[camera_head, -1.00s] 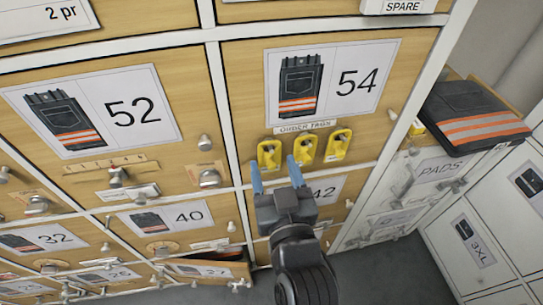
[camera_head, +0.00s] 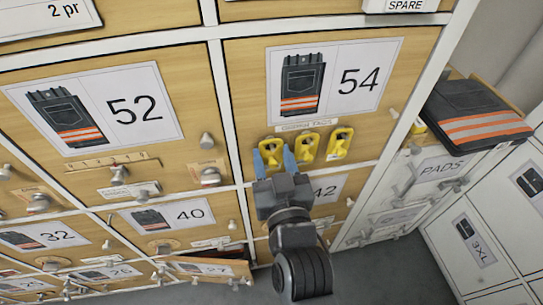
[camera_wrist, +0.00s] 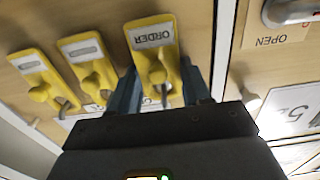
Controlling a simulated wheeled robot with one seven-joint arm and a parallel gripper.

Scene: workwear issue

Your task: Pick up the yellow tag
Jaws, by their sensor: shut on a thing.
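Three yellow tags hang in a row on pegs on the wooden door numbered 54, under the label "ORDER TAGS" (camera_head: 309,125). The left yellow tag (camera_head: 270,147) is between the fingers of my gripper (camera_head: 274,158), which is shut on it. In the wrist view this tag (camera_wrist: 151,36) reads "ORDER" upside down, with a yellow peg knob over its lower part and a dark finger at each side. The middle yellow tag (camera_head: 308,146) and the right yellow tag (camera_head: 340,143) hang free beside it. The lower part of the held tag is partly hidden by the fingers.
Door 52 (camera_head: 150,70) with knobs and latches is to the left. A partly open drawer (camera_head: 208,269) sticks out below left. Dark folded workwear with an orange stripe (camera_head: 470,115) lies on the right unit. Grey floor (camera_head: 390,270) is clear below right.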

